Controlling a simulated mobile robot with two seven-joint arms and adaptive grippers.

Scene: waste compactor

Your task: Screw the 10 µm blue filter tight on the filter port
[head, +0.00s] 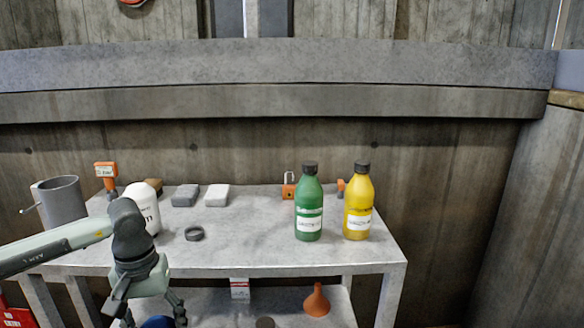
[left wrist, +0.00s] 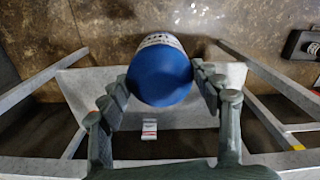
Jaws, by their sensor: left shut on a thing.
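My left gripper (head: 152,318) reaches down in front of the table at the lower left of the head view. It is shut on the blue filter (left wrist: 160,75), a round canister with a blue end and a pale printed band, held between the two fingers in the left wrist view. Only a bit of its blue top (head: 158,322) shows at the bottom edge of the head view. The print is too small to read. I cannot make out the filter port in either view. My right gripper is in neither view.
The grey table (head: 255,255) holds a white canister (head: 148,212), a dark ring (head: 194,233), a green bottle (head: 309,205), a yellow bottle (head: 358,205) and a grey cylinder (head: 62,203). An orange funnel (head: 316,300) stands on the lower shelf. The table's middle is clear.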

